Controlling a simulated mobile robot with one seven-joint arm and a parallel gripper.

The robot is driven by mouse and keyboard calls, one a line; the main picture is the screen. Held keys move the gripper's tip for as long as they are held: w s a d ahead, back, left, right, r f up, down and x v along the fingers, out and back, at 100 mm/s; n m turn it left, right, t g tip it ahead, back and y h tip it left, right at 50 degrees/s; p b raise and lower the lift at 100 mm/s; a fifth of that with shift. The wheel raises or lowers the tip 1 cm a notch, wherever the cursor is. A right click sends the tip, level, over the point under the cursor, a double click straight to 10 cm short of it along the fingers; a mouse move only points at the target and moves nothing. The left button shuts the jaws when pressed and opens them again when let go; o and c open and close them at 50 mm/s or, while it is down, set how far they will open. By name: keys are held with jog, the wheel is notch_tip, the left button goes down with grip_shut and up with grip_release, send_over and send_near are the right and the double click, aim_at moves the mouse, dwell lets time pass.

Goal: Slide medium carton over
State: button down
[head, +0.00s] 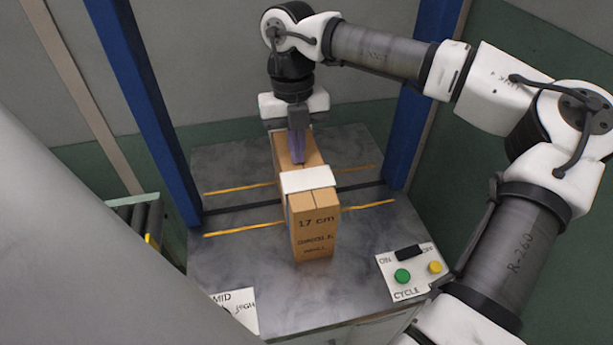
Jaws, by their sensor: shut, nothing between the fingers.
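A brown carton (314,237) marked "17 cm" stands on the grey plate (235,267), near its middle. A white band (307,181) lies across the top of the carton. It is the only carton that I can make out. My gripper (297,160) points down at the far part of the carton's top, behind the white band. Its fingers look closed together with nothing between them. I cannot tell whether the fingertips touch the carton.
Blue posts stand at the left (150,110) and right (420,95) of the plate. A black line and yellow lines cross it. A panel (410,272) with green and yellow buttons is front right. A "MID" label (237,309) is front left. Rollers (135,222) lie further left.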

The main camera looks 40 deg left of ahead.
jog(key=w+a, duration=0.2)
jog(key=w+a+p, duration=0.1)
jog(key=w+a, duration=0.1)
jog(key=a, duration=0.1)
jog(key=w+a+p, duration=0.1)
jog(key=w+a, duration=0.1)
jog(key=shift+w+a+f, duration=0.2)
jog(key=shift+w+f, duration=0.05)
jog(key=shift+w, duration=0.1)
jog(key=shift+w+a+f, duration=0.1)
jog(key=shift+w+a, duration=0.05)
jog(key=shift+w, duration=0.05)
jog(key=shift+w+r+p, duration=0.15)
jog(key=shift+r+p, duration=0.55)
jog(key=shift+p, duration=0.25)
notch_tip(320, 180, up, 13)
jog(key=w+a+b, duration=0.1)
jog(key=shift+w+a, duration=0.15)
jog(key=shift+a, duration=0.25)
